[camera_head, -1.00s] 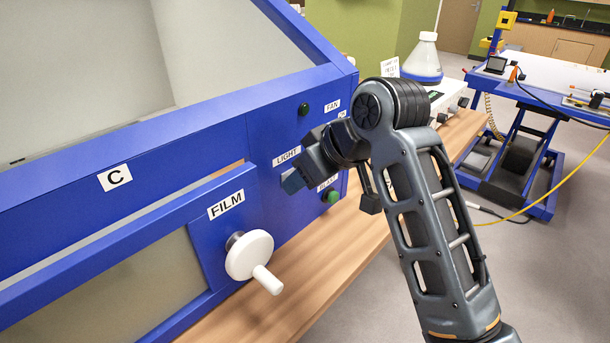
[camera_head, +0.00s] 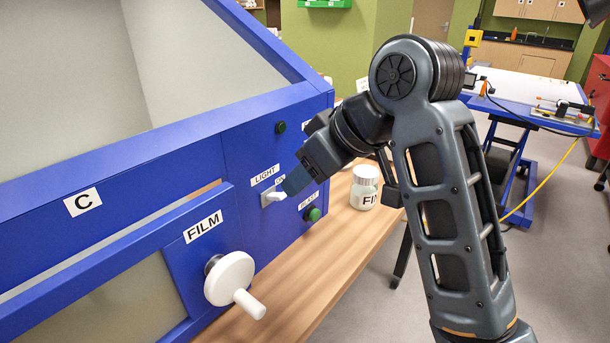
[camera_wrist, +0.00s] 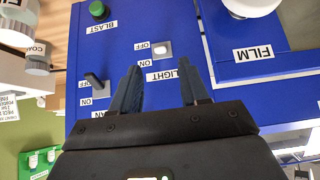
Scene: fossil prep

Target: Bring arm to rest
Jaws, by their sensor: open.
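My gripper (camera_head: 290,186) is in front of the blue cabinet's control panel (camera_head: 243,150), close to a white switch (camera_head: 271,197) under the LIGHT label. In the wrist view my gripper (camera_wrist: 163,85) has its two dark fingers apart with nothing between them. The white light switch (camera_wrist: 162,48) shows beyond the gap between the fingertips, beside ON and OFF labels. I cannot tell whether a finger touches the panel.
A white FILM crank (camera_head: 230,280) sticks out from the cabinet at lower left. A green BLAST button (camera_head: 312,214) is right of the switch. A labelled white jar (camera_head: 364,188) stands on the wooden bench (camera_head: 335,255). A blue lift table (camera_head: 530,115) stands at the back right.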

